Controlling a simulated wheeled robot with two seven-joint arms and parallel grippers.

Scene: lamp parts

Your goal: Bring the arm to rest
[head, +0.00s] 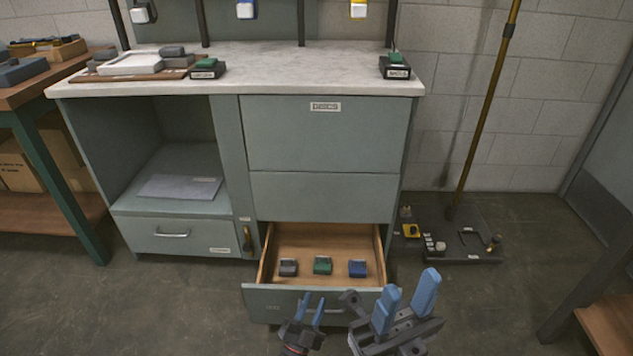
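My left gripper (313,299) is at the bottom middle of the head view, in front of the open drawer's front panel (262,299). Its two blue fingers stand apart with nothing seen between them. My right gripper (408,284) is to its right, near the drawer's right front corner. Its blue fingers are spread wide and it is empty. The grippers hide part of the drawer front and its handle. Inside the drawer, a grey block (288,267), a green block (322,265) and a blue block (357,268) sit in a row.
The grey-green workbench (325,135) has a pale top (290,68) with two small dark boxes with green tops (207,69) (396,67). A brown pole (484,115) rises from a dark base plate (470,225) with small parts.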

